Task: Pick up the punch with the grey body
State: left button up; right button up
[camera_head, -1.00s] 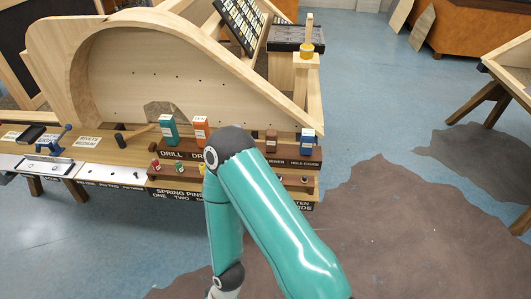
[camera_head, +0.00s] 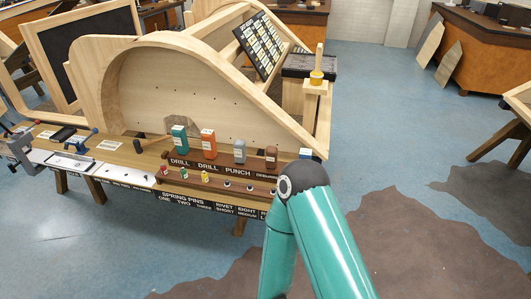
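The punch with the grey body (camera_head: 239,151) stands upright on the raised brown shelf, above the label "PUNCH". It stands between an orange drill (camera_head: 209,143) and a brown deburring tool (camera_head: 271,157). Nothing covers it. One teal arm of mine, apparently the right, rises from the bottom to an elbow right of and below the punch, then bends down out of the picture. Its gripper is below the frame. My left gripper is not in view.
A teal drill (camera_head: 179,138) stands left of the orange one, and a blue tool (camera_head: 306,153) is just behind my elbow. Small spring pins line the front step. A large curved wooden frame (camera_head: 150,62) rises behind. A grey C-shaped tool (camera_head: 18,150) is at the left bench edge. Floor is open at right.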

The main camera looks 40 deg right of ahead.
aim_at(239, 144)
jog(key=u, duration=1.35)
jog(key=i, duration=0.1)
jog(key=z, duration=3.1)
jog(key=i, duration=1)
jog(key=u, duration=0.25)
